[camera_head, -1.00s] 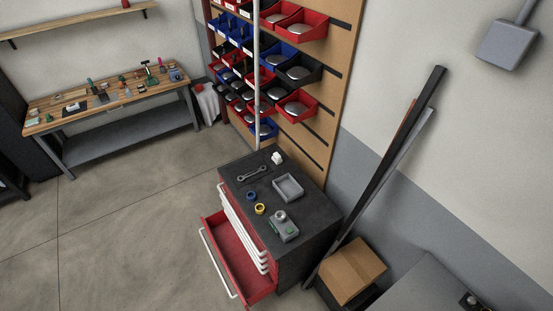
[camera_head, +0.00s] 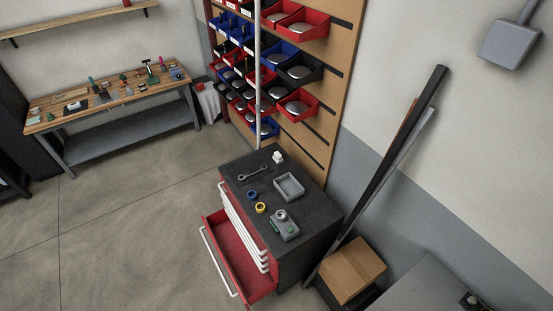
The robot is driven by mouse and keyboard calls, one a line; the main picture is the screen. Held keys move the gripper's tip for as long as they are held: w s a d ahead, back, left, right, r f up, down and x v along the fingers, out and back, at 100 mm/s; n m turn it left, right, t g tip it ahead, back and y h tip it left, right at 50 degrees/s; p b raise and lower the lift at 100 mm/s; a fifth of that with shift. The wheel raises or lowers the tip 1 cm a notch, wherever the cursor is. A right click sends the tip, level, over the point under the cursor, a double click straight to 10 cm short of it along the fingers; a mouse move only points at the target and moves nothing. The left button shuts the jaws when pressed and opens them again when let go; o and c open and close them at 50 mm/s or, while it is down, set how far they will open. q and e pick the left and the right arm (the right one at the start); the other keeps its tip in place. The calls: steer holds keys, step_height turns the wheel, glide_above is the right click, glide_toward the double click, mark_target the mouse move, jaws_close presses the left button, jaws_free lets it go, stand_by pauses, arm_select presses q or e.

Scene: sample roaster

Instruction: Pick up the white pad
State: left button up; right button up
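Neither of my grippers is in view. I cannot pick out the white pad for certain at this distance. A small pale item (camera_head: 72,105) lies on a dark patch near the left end of the wooden workbench (camera_head: 110,112). Another small white object (camera_head: 277,157) stands at the back of the dark top of the red tool cabinet (camera_head: 318,212). Both are too small to identify, and nothing of mine is near either one.
The cabinet top also holds a wrench (camera_head: 253,173), a grey tray (camera_head: 289,187), tape rolls and a grey device (camera_head: 285,225). A red drawer (camera_head: 228,243) stands open. A cardboard box (camera_head: 351,270) and leaning bars (camera_head: 385,165) are at right. Floor between bench and cabinet is clear.

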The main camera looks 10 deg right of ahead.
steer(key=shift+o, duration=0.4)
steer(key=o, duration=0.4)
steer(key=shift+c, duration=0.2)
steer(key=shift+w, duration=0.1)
